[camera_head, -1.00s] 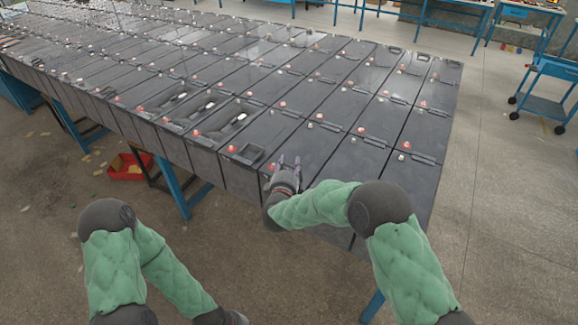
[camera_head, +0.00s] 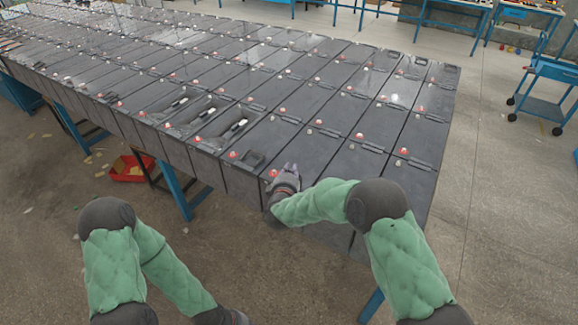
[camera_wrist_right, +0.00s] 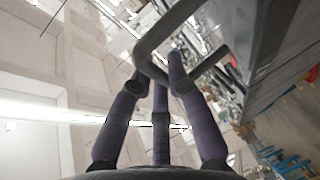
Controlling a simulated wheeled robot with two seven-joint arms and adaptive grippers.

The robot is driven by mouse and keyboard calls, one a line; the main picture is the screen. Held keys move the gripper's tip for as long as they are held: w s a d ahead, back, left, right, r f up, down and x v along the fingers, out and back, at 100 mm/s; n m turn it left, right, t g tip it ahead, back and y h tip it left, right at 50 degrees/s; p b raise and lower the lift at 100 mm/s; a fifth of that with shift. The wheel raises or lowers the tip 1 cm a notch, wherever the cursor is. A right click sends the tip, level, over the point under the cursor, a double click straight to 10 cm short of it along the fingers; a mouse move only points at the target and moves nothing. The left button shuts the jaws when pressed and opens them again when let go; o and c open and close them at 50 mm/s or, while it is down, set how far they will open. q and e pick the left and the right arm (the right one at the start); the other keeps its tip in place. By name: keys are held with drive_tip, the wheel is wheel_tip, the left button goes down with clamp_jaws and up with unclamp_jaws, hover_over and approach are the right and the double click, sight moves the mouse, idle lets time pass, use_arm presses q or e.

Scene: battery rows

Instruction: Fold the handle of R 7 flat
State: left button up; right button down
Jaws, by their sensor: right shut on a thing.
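Dark grey battery blocks stand in rows on the table, with red and pale terminal caps and folding handles. My right gripper (camera_head: 287,172) is at the near edge of the rows, over the front of a battery (camera_head: 308,145). In the right wrist view its purple-grey fingers (camera_wrist_right: 160,85) are shut on a raised dark grey bar handle (camera_wrist_right: 170,28), which stands up from a battery face. I cannot read any label, so I cannot confirm this is R 7. The gripper hides the handle in the head view.
Neighbouring batteries show flat handles (camera_head: 372,147) and open recesses (camera_head: 230,125). A red bin (camera_head: 128,168) lies on the floor at left, under the table. A blue cart (camera_head: 545,100) stands at the right.

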drive_tip(key=shift+w+d+m+g+y+p, duration=0.45)
drive_tip(key=shift+g+p, duration=0.6)
drive_tip(key=shift+p, duration=2.1)
drive_tip(key=shift+w+d+m+g+y+p, duration=0.25)
drive_tip(key=shift+w+d+g+y+p, duration=0.55)
drive_tip(key=shift+p, duration=2.3)
drive_tip(key=shift+a+f+g+p, duration=0.3)
drive_tip(key=shift+g+p, duration=0.25)
drive_tip(key=shift+p, duration=0.45)
drive_tip(key=c, duration=1.2)
unclamp_jaws()
drive_tip(key=shift+r, duration=0.1)
drive_tip(key=shift+s+r, duration=0.15)
drive_tip(key=shift+r, duration=0.05)
drive_tip(key=v, duration=1.1)
drive_tip(key=shift+s+a, duration=0.1)
drive_tip(key=shift+s, duration=0.05)
